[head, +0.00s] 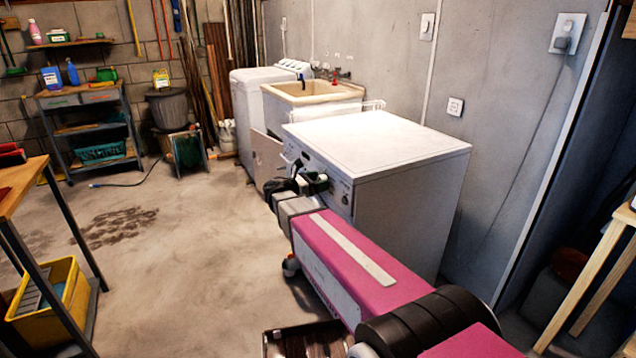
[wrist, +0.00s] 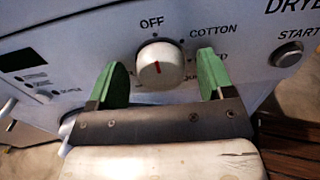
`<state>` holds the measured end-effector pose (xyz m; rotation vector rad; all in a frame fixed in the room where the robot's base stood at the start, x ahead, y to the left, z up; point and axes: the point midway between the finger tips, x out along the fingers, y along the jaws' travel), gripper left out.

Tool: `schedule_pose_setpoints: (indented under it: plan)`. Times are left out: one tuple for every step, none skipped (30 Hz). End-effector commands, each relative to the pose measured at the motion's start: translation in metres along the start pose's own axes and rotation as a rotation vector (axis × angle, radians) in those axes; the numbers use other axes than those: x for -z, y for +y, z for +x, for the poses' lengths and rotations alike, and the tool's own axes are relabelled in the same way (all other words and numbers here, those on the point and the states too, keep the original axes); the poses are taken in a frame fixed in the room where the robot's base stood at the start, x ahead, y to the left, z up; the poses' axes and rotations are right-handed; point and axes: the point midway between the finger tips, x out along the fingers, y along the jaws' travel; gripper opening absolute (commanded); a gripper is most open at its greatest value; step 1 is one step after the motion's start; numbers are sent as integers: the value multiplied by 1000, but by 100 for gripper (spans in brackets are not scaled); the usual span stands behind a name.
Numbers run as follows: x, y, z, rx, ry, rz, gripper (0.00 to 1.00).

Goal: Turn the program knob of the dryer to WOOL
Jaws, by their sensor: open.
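The white dryer (head: 375,135) stands against the grey wall in the head view, its front panel facing left. COTTON is printed at the upper right of the knob. Another label at the right is partly hidden by a finger, and no WOOL label is readable. My gripper (wrist: 163,63) is open, with one green finger on each side of the knob and visible gaps between. In the head view my gripper (head: 311,184) is at the dryer's front panel.
A START button (wrist: 287,53) sits right of the knob, and a dark display (wrist: 17,59) is at the left. A sink (head: 310,92) and another white machine (head: 250,95) stand behind the dryer. The concrete floor at the left is mostly free.

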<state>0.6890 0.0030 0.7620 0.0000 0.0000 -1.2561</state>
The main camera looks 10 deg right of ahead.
Motion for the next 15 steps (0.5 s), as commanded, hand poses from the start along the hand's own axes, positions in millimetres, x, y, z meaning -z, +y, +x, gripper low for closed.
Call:
schedule_pose_setpoints:
  plan:
    - [0, 0, 0, 0, 0, 0, 75]
    - [0, 0, 0, 0, 0, 0, 75]
    - [0, 0, 0, 0, 0, 0, 68]
    - [0, 0, 0, 0, 0, 0, 58]
    - [0, 0, 0, 0, 0, 0, 49]
    - [0, 0, 0, 0, 0, 0, 36]
    - [0, 0, 0, 0, 0, 0, 27]
    - [0, 0, 0, 0, 0, 0, 27]
    - [0, 0, 0, 0, 0, 0, 27]
    - [0, 0, 0, 0, 0, 0, 27]
    - [0, 0, 0, 0, 0, 1, 27]
    - [0, 0, 0, 0, 0, 2, 27]
    - [0, 0, 0, 0, 0, 4, 27]
    - [0, 0, 0, 0, 0, 8, 27]
    - [0, 0, 0, 0, 0, 13, 27]
